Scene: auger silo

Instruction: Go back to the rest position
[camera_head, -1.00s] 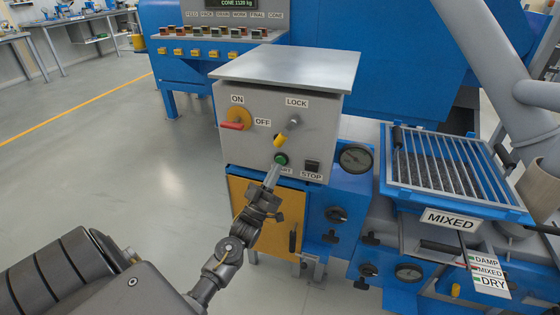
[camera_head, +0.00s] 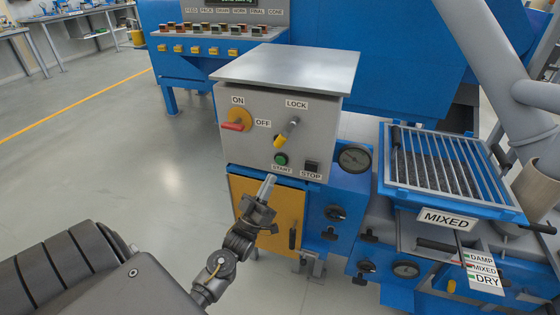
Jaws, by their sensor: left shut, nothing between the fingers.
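My left gripper (camera_head: 268,184) is shut and empty, just below and in front of the grey control box (camera_head: 228,150). It is apart from the green START button (camera_head: 281,159), which shows fully above the fingertips. The box also carries a red and yellow ON/OFF switch (camera_head: 236,121), a yellow LOCK lever (camera_head: 285,134) and a black STOP button (camera_head: 311,167). My right gripper is not in view.
A yellow door (camera_head: 281,213) lies behind my left gripper. To the right are a gauge (camera_head: 354,158), black knobs and a blue grated hopper (camera_head: 450,165) labelled MIXED. Open floor (camera_head: 130,170) lies to the left.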

